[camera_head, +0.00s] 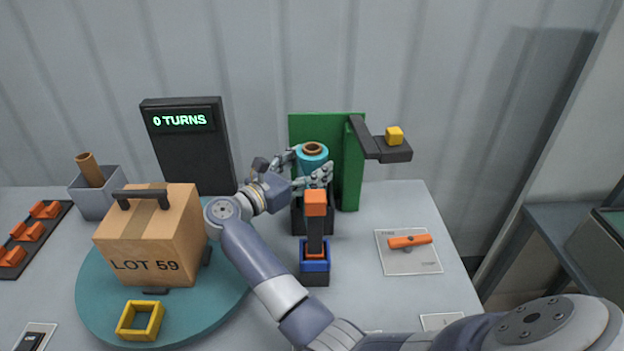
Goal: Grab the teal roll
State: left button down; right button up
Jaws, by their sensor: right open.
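The teal roll (313,153) stands upright with a brown core at its top, in front of a green panel (349,175) at the back of the table. My right gripper (307,167) reaches in from the left of the roll. Its fingers are open, one on the far left side and one across the near side of the roll. I cannot tell whether they touch it. The fingers hide the roll's lower part. My left gripper does not show.
A dark post with an orange top (316,203) stands close in front of the roll. A cardboard box (150,235) sits on a teal turntable (97,308) at left. A dark shelf (394,152) with a yellow cube (394,135) juts right. An orange cylinder (410,241) lies at right.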

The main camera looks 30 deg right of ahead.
jog(key=p+x, duration=0.2)
jog(key=x, duration=0.2)
jog(key=shift+d+r, duration=0.15)
jog(key=shift+d, duration=0.1)
jog(key=shift+w+d+p, duration=0.1)
jog(key=shift+d+p, duration=0.2)
jog(key=shift+d, duration=0.05)
jog(key=c, duration=0.4)
jog(key=shift+f, duration=0.2)
jog(key=c, duration=1.2)
jog(key=shift+r, duration=0.15)
grip_shut()
